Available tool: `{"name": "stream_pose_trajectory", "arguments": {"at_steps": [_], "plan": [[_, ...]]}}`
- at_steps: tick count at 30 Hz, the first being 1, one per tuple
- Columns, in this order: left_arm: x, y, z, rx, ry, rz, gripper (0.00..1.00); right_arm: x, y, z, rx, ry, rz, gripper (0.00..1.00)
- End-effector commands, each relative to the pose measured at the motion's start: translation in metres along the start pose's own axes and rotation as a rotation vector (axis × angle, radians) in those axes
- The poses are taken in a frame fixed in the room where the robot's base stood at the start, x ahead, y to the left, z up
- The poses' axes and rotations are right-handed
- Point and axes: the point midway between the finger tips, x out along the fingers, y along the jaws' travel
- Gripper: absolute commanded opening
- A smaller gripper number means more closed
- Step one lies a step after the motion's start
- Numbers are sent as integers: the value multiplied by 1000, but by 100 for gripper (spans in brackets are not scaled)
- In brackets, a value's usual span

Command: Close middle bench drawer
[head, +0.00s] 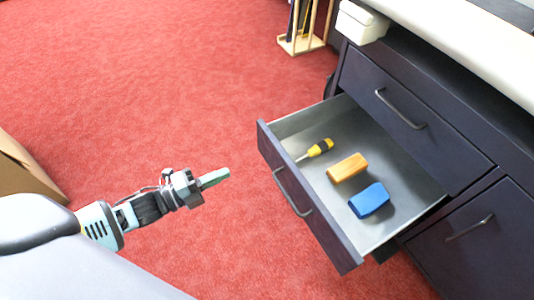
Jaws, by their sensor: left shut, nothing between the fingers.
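The middle bench drawer (303,205) stands pulled well out of the dark bench, with its front panel and curved handle (292,193) facing left. Inside it lie a yellow and black screwdriver (319,148), an orange block (347,167) and a blue block (369,200). My left gripper (215,178) is shut and empty. In the picture it is left of the drawer front, apart from the handle, and points toward it. My right gripper is not in view.
A closed drawer (415,120) is above the open one, and another closed front (475,240) is at lower right. A wooden rack (300,42) stands on the red carpet (170,80). A cardboard box (22,170) is at left.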

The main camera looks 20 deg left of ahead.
Motion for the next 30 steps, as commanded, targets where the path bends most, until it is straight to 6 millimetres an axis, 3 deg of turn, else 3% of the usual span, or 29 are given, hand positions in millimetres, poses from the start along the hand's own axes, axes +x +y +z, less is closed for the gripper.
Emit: {"name": "stream_pose_trajectory", "arguments": {"at_steps": [18, 24, 30], "plan": [[106, 2, 1, -2, 0, -1, 0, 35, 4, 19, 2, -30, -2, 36], [128, 1, 0, -3, -1, -1, 0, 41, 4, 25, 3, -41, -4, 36], [135, 0, 0, -2, -1, 1, 0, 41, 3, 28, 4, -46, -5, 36]]}}
